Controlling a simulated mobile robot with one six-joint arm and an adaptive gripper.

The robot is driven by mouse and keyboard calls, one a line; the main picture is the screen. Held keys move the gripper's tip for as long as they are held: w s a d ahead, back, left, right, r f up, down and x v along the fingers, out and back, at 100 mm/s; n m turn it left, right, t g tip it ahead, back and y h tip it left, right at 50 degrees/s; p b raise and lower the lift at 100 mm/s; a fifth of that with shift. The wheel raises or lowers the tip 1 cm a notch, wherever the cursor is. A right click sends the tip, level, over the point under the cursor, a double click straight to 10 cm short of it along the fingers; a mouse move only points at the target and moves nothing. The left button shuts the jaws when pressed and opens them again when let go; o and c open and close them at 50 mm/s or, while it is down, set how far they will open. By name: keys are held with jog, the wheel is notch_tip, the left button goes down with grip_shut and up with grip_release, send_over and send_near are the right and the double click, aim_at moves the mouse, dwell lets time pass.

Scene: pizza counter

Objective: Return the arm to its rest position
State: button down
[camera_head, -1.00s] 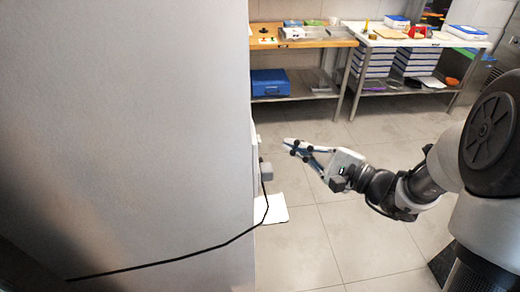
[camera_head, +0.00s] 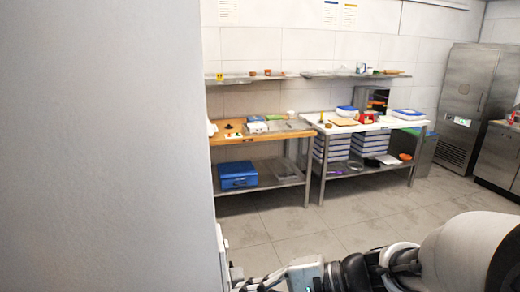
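My arm (camera_head: 462,252) enters from the lower right of the head view and reaches left along the bottom edge. My gripper (camera_head: 262,284) is at the bottom edge, just right of the large grey panel. Its fingers are mostly cut off by the frame, so I cannot see whether they are apart or hold anything.
A large grey panel (camera_head: 100,150) fills the left side, close to me. A wooden-topped table (camera_head: 226,137) and a white-topped table (camera_head: 345,128) stand against the back wall. A steel fridge (camera_head: 467,95) stands at the right. The tiled floor (camera_head: 330,226) between is clear.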

jog(key=s+d+f+n+g+h, duration=0.1)
jog(key=s+d+n+h, duration=0.15)
jog(key=s, duration=0.35)
jog(key=s+d+f+n+g+h, duration=0.1)
jog(key=s+d+f+n+h, duration=0.15)
jog(key=s+h, duration=0.2)
jog(key=s+d+r+n+t+h, duration=0.2)
jog(key=d+h, duration=0.4)
jog(key=d, duration=0.6)
jog(key=s+t, duration=0.1)
jog(key=t, duration=0.1)
jog(key=shift+r+t, duration=0.2)
jog(key=shift+t, duration=0.1)
jog(key=shift+a, duration=0.15)
